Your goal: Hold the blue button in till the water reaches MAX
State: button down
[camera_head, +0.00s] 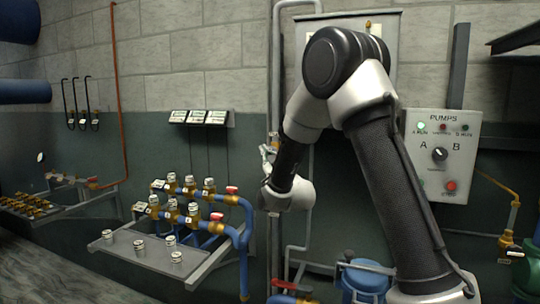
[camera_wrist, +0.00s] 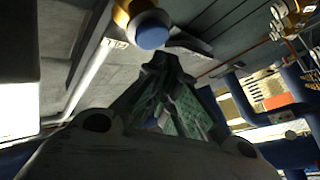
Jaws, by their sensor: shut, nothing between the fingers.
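The blue button (camera_wrist: 152,32) is a round blue cap on a brass and white body at the top of the wrist view. My gripper (camera_wrist: 161,60) is shut and empty, with its fingertips just below the button in that picture. I cannot tell whether the tips touch it. In the head view my gripper (camera_head: 267,158) is small, in front of a vertical pipe and left of my arm. I cannot make out the blue button there, and no water level or MAX mark can be read in either view.
A PUMPS panel (camera_head: 440,155) with a green lamp lit and a knob is on the wall at the right. Brass valves (camera_head: 172,205) with red handles on blue pipes stand at the left, above a grey shelf (camera_head: 140,262) with several small caps. A vertical pipe (camera_head: 275,90) runs beside my arm.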

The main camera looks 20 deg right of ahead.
jog(key=s+a, duration=0.1)
jog(key=s, duration=0.1)
jog(key=s+a, duration=0.2)
dwell(0.4)
